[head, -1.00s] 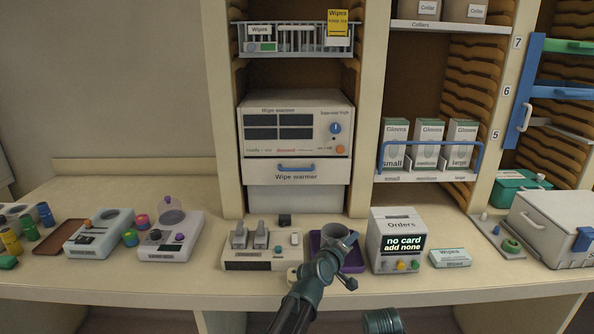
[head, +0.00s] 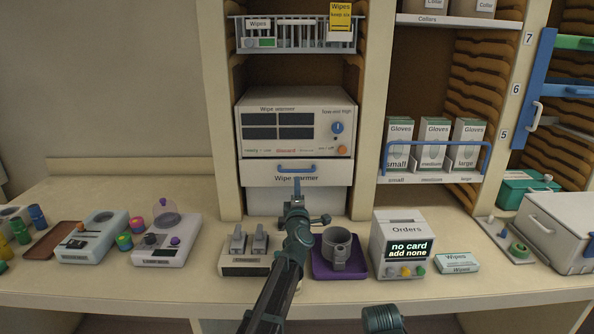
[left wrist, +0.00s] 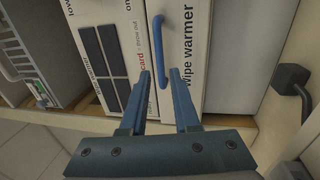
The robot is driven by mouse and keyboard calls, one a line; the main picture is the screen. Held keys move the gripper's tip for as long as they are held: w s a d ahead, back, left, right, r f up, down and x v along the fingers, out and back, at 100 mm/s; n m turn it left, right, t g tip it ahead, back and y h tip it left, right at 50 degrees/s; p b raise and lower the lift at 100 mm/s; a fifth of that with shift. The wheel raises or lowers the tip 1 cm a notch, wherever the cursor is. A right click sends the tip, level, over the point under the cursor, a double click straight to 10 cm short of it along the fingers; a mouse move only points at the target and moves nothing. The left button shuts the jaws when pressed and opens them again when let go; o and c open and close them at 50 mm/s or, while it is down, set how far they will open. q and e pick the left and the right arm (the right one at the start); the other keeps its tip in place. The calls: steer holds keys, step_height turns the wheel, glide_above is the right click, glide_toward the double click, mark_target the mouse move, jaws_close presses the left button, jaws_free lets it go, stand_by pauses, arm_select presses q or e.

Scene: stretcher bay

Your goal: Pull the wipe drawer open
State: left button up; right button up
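The wipe drawer (head: 258,174) is the white front under the wipe warmer (head: 310,105), with a blue bar handle (head: 297,167). It looks shut. My left gripper (head: 297,184) is just below and in front of the handle in the head view, and the arm partly covers the drawer's lower middle. The blue handle (left wrist: 158,38) lies just beyond the fingertips, roughly in line with the gap.
The counter below holds a grey cup on a purple tray (head: 322,270), a switch box (head: 245,262), an orders box (head: 402,232) and a wipes box (head: 458,262). A wire basket (head: 295,45) hangs above the warmer. A glove shelf (head: 425,178) stands to the right.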

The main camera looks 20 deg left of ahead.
mark_target(297, 171)
arm_select(q)
steer(key=p+x, duration=0.1)
steer(key=x, duration=0.8)
steer(key=shift+d, duration=0.1)
jaws_close()
steer(key=shift+s, duration=0.1)
stand_by(1.1)
